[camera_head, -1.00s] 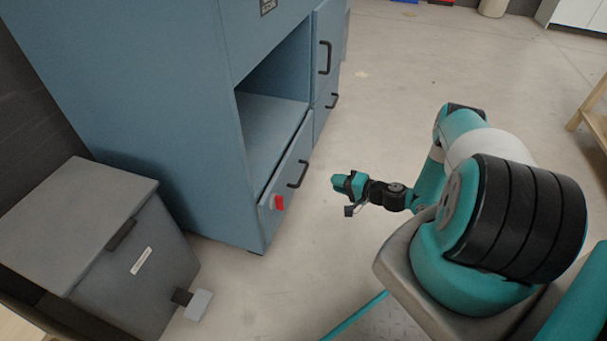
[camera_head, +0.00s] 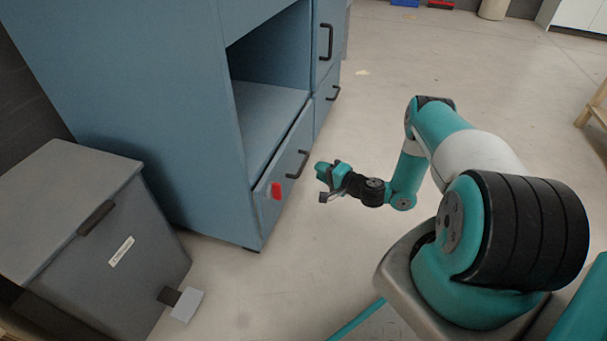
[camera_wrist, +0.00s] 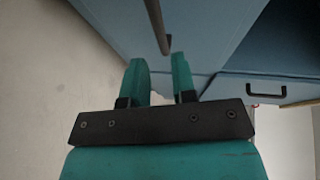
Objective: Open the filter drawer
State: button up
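A blue cabinet (camera_head: 190,120) has a low drawer front (camera_head: 268,207) below an open bay. The drawer looks closed. It carries a black bar handle (camera_head: 298,165) and a red tab (camera_head: 276,191) on its left part. My gripper (camera_head: 322,181) is just right of the handle in the head view, with a small gap of floor showing between. In the wrist view my gripper (camera_wrist: 160,75) is open, its two teal fingers apart and nothing between them. A dark bar handle (camera_wrist: 156,25) lies just beyond the fingertips, roughly in line with the gap.
Another handle (camera_wrist: 267,91) shows in the wrist view. A grey bin (camera_head: 110,230) with a pedal (camera_head: 186,304) stands at left. Floor (camera_head: 400,60) behind my arm is clear.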

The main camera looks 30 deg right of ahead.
aim_at(303, 163)
jog(key=b+x, duration=0.5)
jog(key=x, duration=0.2)
jog(key=shift+w+a, duration=0.15)
jog(key=shift+w, duration=0.2)
jog(key=shift+f, duration=0.1)
grip_shut()
